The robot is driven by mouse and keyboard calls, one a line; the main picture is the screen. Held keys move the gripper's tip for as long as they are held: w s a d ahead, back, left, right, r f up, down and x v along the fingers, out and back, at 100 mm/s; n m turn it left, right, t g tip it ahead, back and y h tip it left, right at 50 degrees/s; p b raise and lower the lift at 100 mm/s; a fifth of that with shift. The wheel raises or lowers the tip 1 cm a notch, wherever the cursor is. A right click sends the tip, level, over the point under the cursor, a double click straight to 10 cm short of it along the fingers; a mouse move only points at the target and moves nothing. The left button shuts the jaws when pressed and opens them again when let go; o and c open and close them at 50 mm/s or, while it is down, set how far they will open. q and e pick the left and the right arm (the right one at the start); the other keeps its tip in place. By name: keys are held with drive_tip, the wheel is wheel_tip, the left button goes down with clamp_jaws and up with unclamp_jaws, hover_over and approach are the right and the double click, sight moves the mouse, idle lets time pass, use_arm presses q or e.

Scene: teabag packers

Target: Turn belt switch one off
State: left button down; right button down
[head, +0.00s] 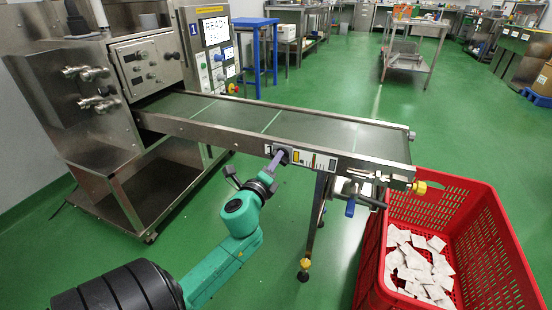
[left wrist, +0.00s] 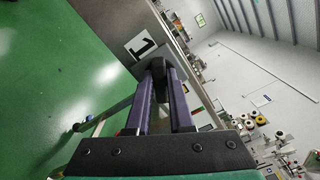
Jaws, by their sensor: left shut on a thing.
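Belt switch one is a black knob (left wrist: 158,68) on the side rail of the conveyor (head: 240,135), beside a white label marked 1 (left wrist: 140,46). My left gripper (head: 279,160) reaches up to the rail from below. In the left wrist view its two purple fingers (left wrist: 159,78) are shut on the black knob, one on each side. In the head view the fingers mostly hide the knob. My right gripper is not in view.
A red crate (head: 505,235) with several white teabags (head: 420,265) stands under the conveyor's right end. A label strip (head: 316,161) sits right of the switch. A steel machine (head: 85,85) stands at the left. The green floor in front is mostly clear.

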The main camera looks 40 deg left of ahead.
use_arm(q)
drive_tip(key=shift+f+n+p, duration=0.15)
drive_tip(key=shift+n+p, duration=0.25)
drive_tip(key=shift+n, duration=1.1)
drive_tip(key=shift+f+n+p, duration=0.1)
drive_tip(key=shift+n+p, duration=0.3)
drive_tip(key=shift+n, duration=1.1)
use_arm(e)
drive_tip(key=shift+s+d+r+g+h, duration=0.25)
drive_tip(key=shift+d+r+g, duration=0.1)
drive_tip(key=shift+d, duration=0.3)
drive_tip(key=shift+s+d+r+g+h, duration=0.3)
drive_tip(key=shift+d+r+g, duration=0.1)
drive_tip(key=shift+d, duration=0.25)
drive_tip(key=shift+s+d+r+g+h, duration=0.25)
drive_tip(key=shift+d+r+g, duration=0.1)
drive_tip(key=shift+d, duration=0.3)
use_arm(q)
drive_tip(key=c, duration=0.8)
unclamp_jaws()
drive_tip(key=shift+s, duration=0.1)
